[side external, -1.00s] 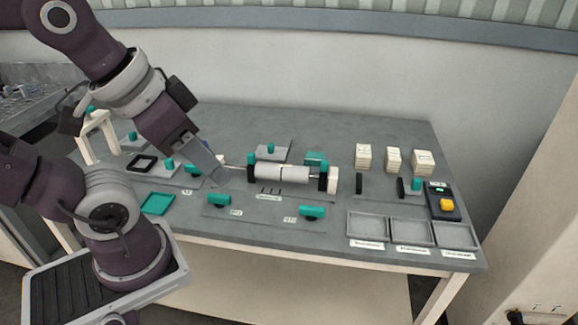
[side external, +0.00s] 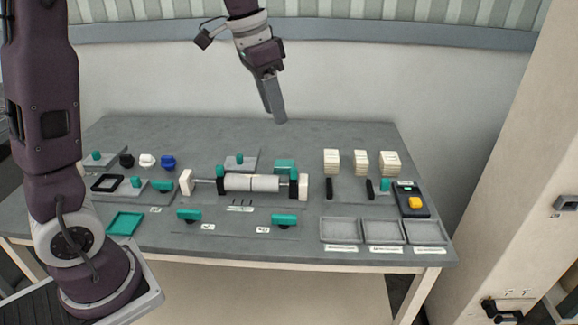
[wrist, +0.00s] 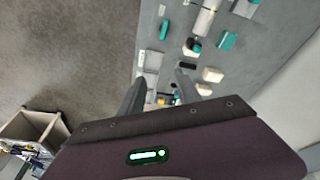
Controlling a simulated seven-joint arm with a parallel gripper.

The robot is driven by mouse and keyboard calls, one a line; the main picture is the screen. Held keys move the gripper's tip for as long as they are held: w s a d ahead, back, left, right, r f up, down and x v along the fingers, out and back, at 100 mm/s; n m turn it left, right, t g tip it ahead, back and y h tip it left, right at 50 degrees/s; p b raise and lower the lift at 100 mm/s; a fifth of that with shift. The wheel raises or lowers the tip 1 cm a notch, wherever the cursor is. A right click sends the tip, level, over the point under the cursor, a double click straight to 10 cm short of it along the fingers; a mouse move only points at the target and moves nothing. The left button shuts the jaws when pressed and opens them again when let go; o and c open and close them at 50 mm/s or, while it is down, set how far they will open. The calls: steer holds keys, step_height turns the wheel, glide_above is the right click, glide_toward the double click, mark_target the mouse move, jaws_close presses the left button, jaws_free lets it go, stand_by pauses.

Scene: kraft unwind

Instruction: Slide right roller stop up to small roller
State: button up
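In the side external view, a pale roller (side external: 251,183) lies level on a shaft across the middle of the table, with a seam splitting it into two lengths. A black stop (side external: 293,187) stands at its right end, close to it; I cannot tell whether they touch. Another black stop with a teal top (side external: 220,173) stands at its left end. My gripper (side external: 279,120) is raised over the back of the table, away from the roller and stops. In the wrist view my gripper (wrist: 159,80) has its fingers apart with nothing held between them. The roller (wrist: 206,18) shows beyond them.
White end blocks (side external: 186,182) and (side external: 303,187) flank the shaft. A teal block (side external: 285,167) is behind the right stop. Teal handles (side external: 189,215) and (side external: 284,220) lie in front. White stacks (side external: 332,162), grey trays (side external: 340,230) and a yellow-button box (side external: 411,200) are right.

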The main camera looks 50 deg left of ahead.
steer(key=w+a+f+m+g, duration=0.1)
steer(key=w+a+f, duration=0.2)
steer(key=w+f, duration=0.25)
steer(key=m+g+y, duration=0.1)
steer(key=m+g, duration=0.1)
steer(key=m, duration=0.2)
glide_above(294, 169)
step_height(294, 169, down, 12)
step_height(294, 169, down, 7)
steer(key=shift+f, duration=0.15)
jaws_close()
